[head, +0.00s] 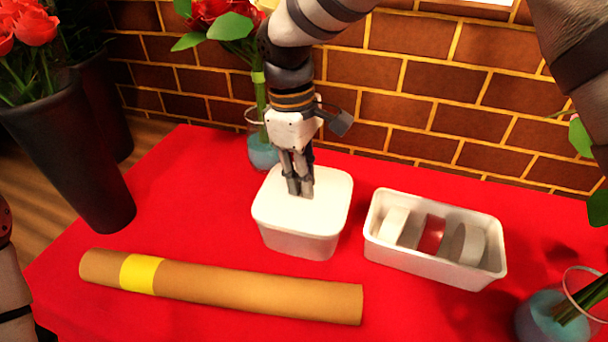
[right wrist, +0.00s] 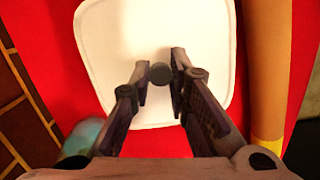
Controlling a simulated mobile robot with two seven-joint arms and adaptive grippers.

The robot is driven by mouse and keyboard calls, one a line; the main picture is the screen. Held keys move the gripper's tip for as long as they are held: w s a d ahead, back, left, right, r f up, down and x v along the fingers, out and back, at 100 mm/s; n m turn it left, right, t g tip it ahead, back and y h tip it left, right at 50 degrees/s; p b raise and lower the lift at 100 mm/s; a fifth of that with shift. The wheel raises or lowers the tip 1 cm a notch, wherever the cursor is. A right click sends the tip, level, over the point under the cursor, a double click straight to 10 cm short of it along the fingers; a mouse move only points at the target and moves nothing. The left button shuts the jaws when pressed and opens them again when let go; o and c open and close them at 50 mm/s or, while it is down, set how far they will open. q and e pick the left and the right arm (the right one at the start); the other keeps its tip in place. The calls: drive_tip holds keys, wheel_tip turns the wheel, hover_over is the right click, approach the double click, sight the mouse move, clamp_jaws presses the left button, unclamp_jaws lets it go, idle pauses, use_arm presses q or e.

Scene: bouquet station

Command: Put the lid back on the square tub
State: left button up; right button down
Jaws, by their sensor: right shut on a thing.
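The square tub (head: 300,242) is white with rounded corners and stands upright near the middle of the red table. Its white lid (head: 325,190) lies level over the tub's opening, lined up with the walls; I cannot tell whether a thin gap is left under it. My right gripper (head: 300,190) comes down from above and is shut on the lid's dark round knob. In the right wrist view the knob (right wrist: 160,73) sits between the two fingertips, over the white lid (right wrist: 205,40). My left gripper is out of view; only part of my left arm shows at the left edge.
A brown paper roll (head: 250,293) with a yellow band lies in front of the tub. A white tray (head: 430,268) with tape rolls stands to the right. A glass vase (head: 262,155) stands close behind. A dark flower bucket (head: 75,160) is at left, another vase (head: 545,315) at right.

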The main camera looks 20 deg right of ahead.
drive_tip(key=shift+f, duration=0.1)
idle(0.7)
drive_tip(key=c, duration=1.4)
unclamp_jaws()
drive_tip(key=shift+c, duration=0.2)
drive_tip(key=shift+o, duration=0.2)
drive_tip(key=o, duration=0.4)
drive_tip(key=shift+o, duration=0.2)
